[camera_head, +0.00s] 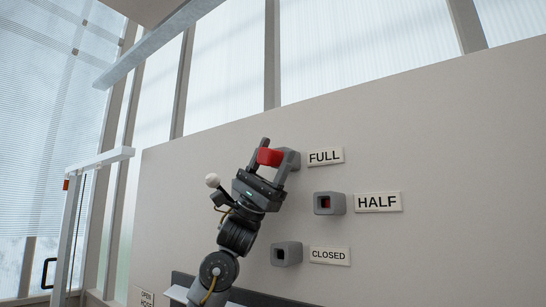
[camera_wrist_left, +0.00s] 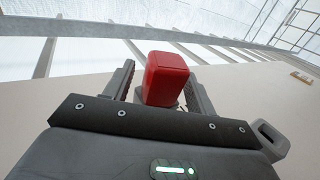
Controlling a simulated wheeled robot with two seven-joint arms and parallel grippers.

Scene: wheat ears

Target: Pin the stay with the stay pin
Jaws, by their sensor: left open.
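A red block (camera_head: 270,157), which looks like the head of the stay pin, is at the grey socket (camera_head: 291,159) beside the FULL label. My left gripper (camera_head: 277,149) is open, with its fingers on either side of the red block. The left wrist view also shows the red block (camera_wrist_left: 165,79) between the fingers, with a gap visible on its right. Whether the pin is seated in the socket is hidden. The HALF socket (camera_head: 340,204) shows red inside its opening. The CLOSED socket (camera_head: 294,252) looks dark inside. I cannot make out the stay for certain. My right gripper is not in view.
The sockets and their labels FULL (camera_head: 325,156), HALF (camera_head: 377,202) and CLOSED (camera_head: 330,256) are on a beige wall panel (camera_head: 450,130). A white post and beam (camera_head: 100,160) stand at left.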

